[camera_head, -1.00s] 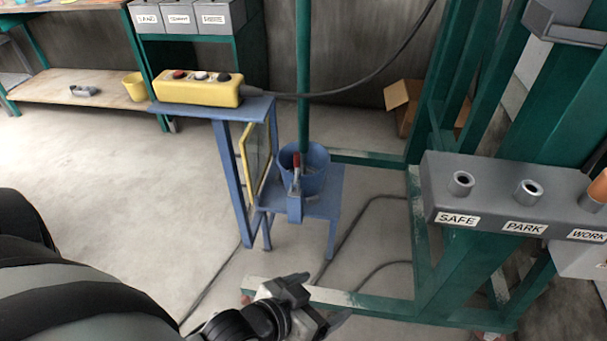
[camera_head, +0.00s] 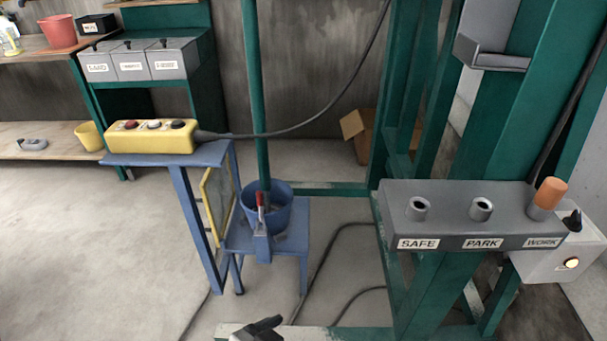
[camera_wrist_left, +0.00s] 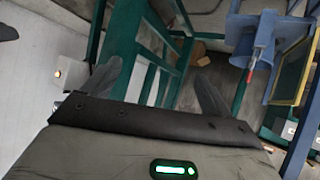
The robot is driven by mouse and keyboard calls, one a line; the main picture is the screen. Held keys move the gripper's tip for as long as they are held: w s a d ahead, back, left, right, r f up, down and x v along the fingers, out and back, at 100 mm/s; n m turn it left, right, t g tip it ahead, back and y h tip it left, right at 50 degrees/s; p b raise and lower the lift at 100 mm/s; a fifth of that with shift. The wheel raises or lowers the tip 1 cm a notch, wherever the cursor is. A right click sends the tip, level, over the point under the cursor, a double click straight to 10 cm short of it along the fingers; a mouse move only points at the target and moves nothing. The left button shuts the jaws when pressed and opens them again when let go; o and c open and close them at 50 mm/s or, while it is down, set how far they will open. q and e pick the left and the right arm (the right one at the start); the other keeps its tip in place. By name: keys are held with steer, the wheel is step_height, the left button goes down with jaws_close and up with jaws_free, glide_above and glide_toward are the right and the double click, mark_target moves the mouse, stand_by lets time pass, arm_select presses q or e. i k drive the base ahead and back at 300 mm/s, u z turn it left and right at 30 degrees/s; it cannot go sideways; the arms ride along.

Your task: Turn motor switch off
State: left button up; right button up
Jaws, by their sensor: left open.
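A pale grey switch box (camera_head: 560,255) hangs at the right, below the end of the labelled holder. It has a black knob (camera_head: 573,220) on top and a glowing lamp (camera_head: 571,264) on its front. The box also shows at the left of the left wrist view (camera_wrist_left: 72,76), lamp lit. My left gripper (camera_head: 260,332) is at the bottom edge of the head view, mostly cut off, well left of and below the box. In the left wrist view its two fingers (camera_wrist_left: 158,86) are spread with nothing between them. My right gripper is not seen.
A grey holder (camera_head: 450,215) marked SAFE, PARK and WORK is fixed to the green frame (camera_head: 392,258); an orange-topped plug (camera_head: 548,196) stands at WORK. A blue stand (camera_head: 168,160) carries a yellow button box (camera_head: 150,136). A blue bucket (camera_head: 277,213) stands beside it. Cables cross the floor.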

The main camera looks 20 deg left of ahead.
mark_target(574, 223)
steer(key=z, duration=1.25)
steer(key=k, duration=0.75)
steer(key=u, duration=1)
steer(key=i, duration=0.5)
